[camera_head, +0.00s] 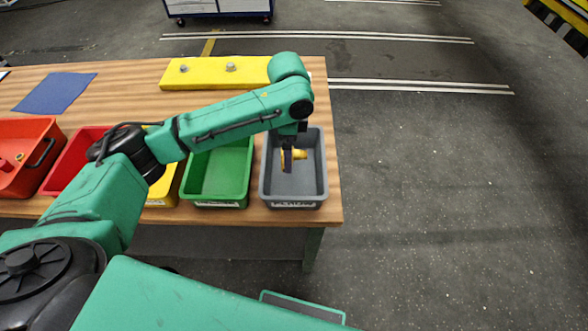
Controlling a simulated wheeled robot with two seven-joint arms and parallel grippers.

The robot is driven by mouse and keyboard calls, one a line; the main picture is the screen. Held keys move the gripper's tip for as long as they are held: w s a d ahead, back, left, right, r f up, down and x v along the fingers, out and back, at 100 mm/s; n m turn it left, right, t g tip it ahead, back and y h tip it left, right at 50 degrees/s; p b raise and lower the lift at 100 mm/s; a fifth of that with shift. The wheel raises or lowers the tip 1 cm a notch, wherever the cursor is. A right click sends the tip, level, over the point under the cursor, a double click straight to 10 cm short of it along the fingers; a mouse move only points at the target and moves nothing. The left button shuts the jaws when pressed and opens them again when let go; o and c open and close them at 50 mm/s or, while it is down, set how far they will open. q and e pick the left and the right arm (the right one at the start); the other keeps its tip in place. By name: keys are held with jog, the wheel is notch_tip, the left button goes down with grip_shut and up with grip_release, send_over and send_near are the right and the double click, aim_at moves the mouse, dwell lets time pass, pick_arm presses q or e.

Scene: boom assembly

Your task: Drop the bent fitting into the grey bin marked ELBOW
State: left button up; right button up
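The grey bin (317,180) stands at the right end of the wooden table, with a white label on its front face; the lettering is too small to read surely. My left arm reaches over the table from the left, and my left gripper (288,161) points down into the grey bin. A small yellow fitting (300,154) shows at the gripper's fingers, inside the bin's outline. The fingers partly cover it. I cannot tell whether they grip it or whether it rests on the bin floor. My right gripper is not in view.
An empty green bin (232,172) stands just left of the grey bin. A yellow bin (163,198) and red bins (22,150) are further left, the red one holding red parts. A yellow board (205,73) and a blue sheet (55,92) lie behind. Floor is clear at right.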

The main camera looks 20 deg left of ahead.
pick_arm(q)
jog(key=shift+w, duration=0.1)
notch_tip(320, 180, up, 14)
jog(key=shift+r, duration=0.25)
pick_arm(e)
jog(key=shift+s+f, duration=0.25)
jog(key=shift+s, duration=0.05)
